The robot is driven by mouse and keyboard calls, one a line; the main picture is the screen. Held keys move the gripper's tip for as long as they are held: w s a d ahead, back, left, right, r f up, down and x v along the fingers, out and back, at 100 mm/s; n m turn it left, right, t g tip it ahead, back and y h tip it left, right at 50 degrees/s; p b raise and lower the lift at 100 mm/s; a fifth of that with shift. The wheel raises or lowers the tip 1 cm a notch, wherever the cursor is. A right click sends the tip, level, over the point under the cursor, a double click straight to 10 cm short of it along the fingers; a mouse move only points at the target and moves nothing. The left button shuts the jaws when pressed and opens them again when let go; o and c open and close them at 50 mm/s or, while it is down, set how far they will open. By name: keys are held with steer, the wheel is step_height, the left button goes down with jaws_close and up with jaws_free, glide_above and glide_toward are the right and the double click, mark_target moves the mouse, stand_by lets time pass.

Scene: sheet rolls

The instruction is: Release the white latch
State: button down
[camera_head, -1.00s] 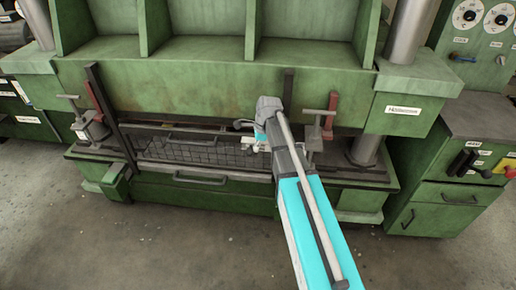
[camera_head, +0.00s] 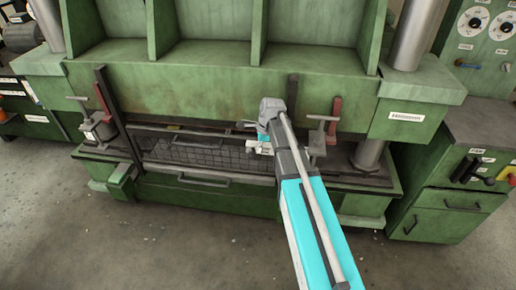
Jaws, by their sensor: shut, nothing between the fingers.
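My arm reaches up from the lower right to the front of the green press. My gripper (camera_head: 246,125) is at its far end, left of the grey wrist, in front of the press opening. It looks shut and empty; its fingers are small and partly hidden by the wrist. A small whitish piece (camera_head: 264,148) shows just below the wrist, by the top edge of the mesh guard (camera_head: 200,153). It may be the white latch, but I cannot tell for sure. I cannot tell whether the gripper touches it.
Clamps with T-handles and red levers stand at the left (camera_head: 97,125) and right (camera_head: 320,135) of the guard. The guard has a lower handle (camera_head: 203,181). A green control cabinet (camera_head: 460,170) stands at the right. The floor (camera_head: 170,250) in front is clear.

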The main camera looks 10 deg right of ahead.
steer(key=p+v, duration=1.7)
steer(key=v, duration=0.1)
steer(key=shift+r, duration=0.2)
stand_by(0.3)
stand_by(0.6)
steer(key=s+a+n+h, duration=0.1)
steer(key=s+a+n, duration=0.2)
steer(key=s+n, duration=0.6)
steer(key=s+a+n+h, duration=0.1)
steer(key=s+a+n, duration=0.1)
steer(key=s+n, duration=0.7)
steer(key=shift+s+a+f+n+h, duration=0.3)
steer(key=shift+s+a+n, duration=0.1)
steer(key=shift+n, duration=0.7)
steer(key=shift+w, duration=0.1)
